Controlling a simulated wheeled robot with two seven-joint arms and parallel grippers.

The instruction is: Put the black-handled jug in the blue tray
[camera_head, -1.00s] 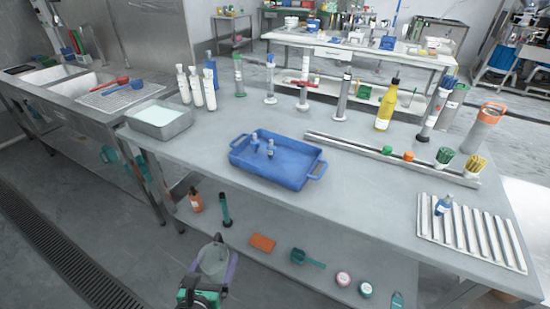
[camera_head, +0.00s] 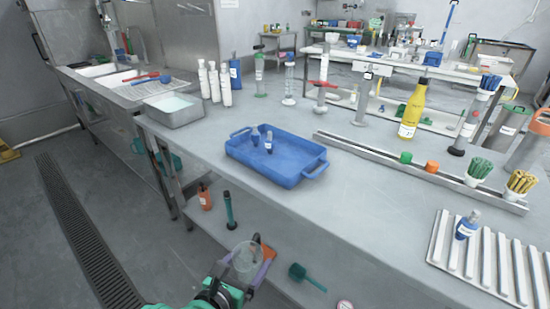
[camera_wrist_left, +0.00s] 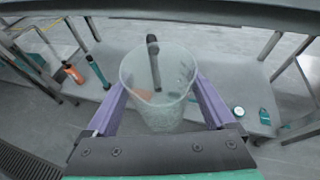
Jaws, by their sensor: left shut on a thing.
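My left gripper (camera_head: 248,272) is shut on a clear, see-through jug (camera_head: 246,257), low in front of the table's front edge. In the left wrist view the jug (camera_wrist_left: 158,95) stands between the purple fingers (camera_wrist_left: 160,104), with its dark handle (camera_wrist_left: 154,62) on the far side. The blue tray (camera_head: 238,151) lies on the table top, above and beyond the jug. My right gripper is not in view.
The lower shelf holds an orange bottle (camera_head: 205,198), a dark green tube (camera_head: 229,210) and a teal scoop (camera_head: 305,277). A metal pan (camera_head: 172,112) and white bottles (camera_head: 213,84) stand left of the tray. The table top in front of the white rack (camera_head: 490,262) is clear.

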